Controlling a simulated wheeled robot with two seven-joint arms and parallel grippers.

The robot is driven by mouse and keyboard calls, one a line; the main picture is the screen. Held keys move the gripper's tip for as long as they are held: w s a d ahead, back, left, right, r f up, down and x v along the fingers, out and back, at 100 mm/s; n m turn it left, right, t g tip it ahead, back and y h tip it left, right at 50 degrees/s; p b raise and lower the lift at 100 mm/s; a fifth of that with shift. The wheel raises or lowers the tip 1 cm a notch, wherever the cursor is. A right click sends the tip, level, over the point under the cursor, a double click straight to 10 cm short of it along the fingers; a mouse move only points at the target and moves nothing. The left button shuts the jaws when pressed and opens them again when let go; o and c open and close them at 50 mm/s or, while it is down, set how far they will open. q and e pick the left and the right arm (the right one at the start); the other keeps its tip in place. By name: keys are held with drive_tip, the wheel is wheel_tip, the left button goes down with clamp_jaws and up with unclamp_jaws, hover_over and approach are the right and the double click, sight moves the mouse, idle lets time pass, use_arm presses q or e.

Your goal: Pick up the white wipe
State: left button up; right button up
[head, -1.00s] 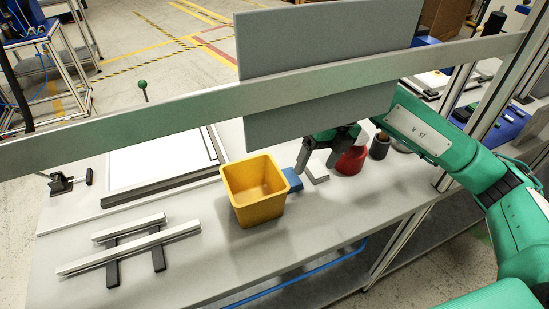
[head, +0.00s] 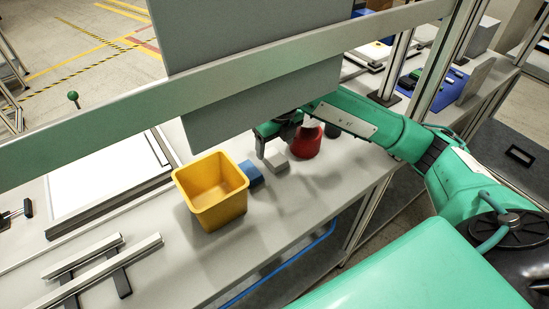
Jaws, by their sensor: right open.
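The hanging grey panel hides part of the right hand from above. My left gripper is out of view.
A yellow bin (head: 211,188) stands left of the blue piece. A grey panel (head: 262,110) and a long metal rail (head: 90,140) cross above the bench. Bare bench (head: 255,225) lies in front.

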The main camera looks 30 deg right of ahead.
sight(275, 157)
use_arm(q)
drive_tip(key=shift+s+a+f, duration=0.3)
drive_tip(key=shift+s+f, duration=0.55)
use_arm(e)
drive_tip(key=shift+w+d+f, duration=0.1)
drive_tip(key=shift+f, duration=1.05)
drive_tip(key=shift+w+f, duration=0.1)
drive_tip(key=shift+f, duration=1.05)
drive_tip(key=c, duration=1.1)
drive_tip(key=shift+o, duration=0.2)
